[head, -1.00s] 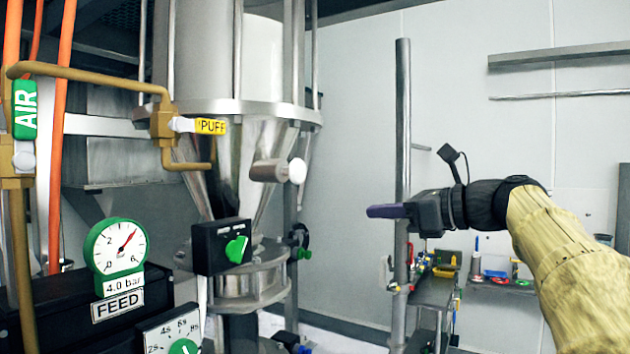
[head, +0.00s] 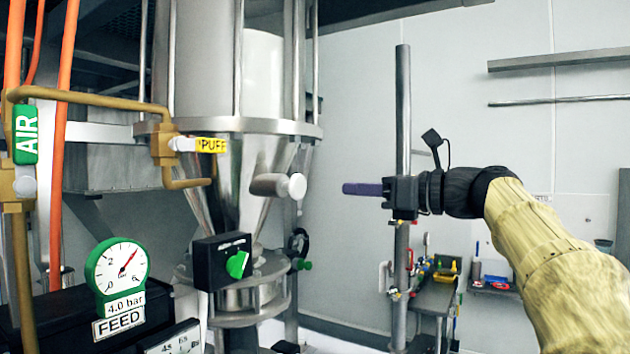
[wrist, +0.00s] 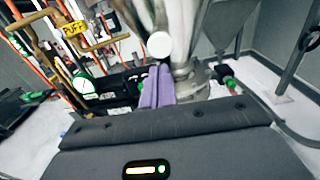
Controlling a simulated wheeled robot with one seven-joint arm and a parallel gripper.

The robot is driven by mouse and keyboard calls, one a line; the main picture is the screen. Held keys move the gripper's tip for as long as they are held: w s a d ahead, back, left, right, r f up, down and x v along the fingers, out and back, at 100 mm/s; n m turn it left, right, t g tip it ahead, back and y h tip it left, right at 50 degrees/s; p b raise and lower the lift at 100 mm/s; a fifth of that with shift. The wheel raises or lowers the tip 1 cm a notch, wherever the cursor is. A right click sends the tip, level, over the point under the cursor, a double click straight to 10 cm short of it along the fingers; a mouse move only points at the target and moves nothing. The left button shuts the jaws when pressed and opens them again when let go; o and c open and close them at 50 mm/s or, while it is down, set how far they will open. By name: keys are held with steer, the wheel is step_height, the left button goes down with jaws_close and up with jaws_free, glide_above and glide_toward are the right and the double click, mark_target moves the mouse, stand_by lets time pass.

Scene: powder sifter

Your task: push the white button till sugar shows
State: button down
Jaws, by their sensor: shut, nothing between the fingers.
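The white button (head: 297,186) is a round white cap on a short metal cylinder that sticks out from the side of the steel cone (head: 228,165). In the wrist view the white button (wrist: 159,45) faces me, just beyond the fingertips. My gripper (head: 345,188) points left at about the button's height, with its purple fingers shut and empty. In the head view a gap separates the fingertips from the cap. In the wrist view the gripper's fingers (wrist: 155,72) lie together just below the button. I see no sugar.
A black box with a green knob (head: 237,264) sits below the button. A yellow PUFF valve (head: 210,145) and a pressure gauge (head: 122,265) are on the left. A vertical steel post (head: 403,120) stands behind my gripper. A bench with small items (head: 440,280) is at the back right.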

mark_target(300, 186)
steer(key=p+x, duration=0.3)
steer(key=x, duration=0.5)
steer(key=shift+w+a+r+p, duration=0.1)
steer(key=shift+a+p, duration=0.05)
steer(key=shift+p, duration=0.25)
steer(key=shift+w+a, duration=0.2)
steer(key=shift+a, duration=0.1)
